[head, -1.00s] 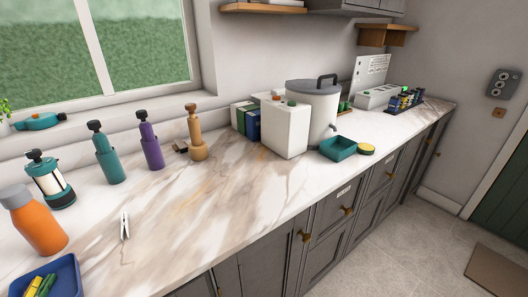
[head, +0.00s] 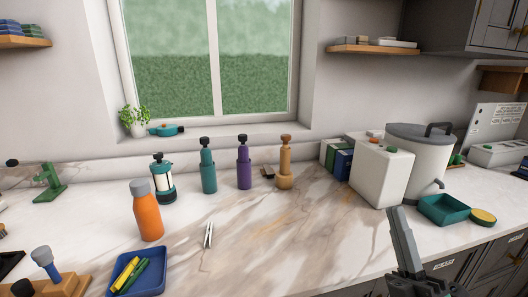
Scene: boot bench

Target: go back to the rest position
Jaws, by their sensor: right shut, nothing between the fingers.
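My right gripper (head: 403,225) shows at the lower right of the head view, in front of the counter's front edge. Its fingers are shut with nothing between them, and they point up in the picture. It appears apart from the white box-shaped container (head: 380,172) and the teal tray (head: 443,210) beyond it. My left gripper is not in view.
The marble counter (head: 290,235) has a clear middle. An orange bottle (head: 147,212), a blue tray (head: 152,278) and a small white clip (head: 208,235) are at left. Teal, purple (head: 244,165) and tan bottles stand behind. A grey-lidded canister (head: 430,155) stands at right.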

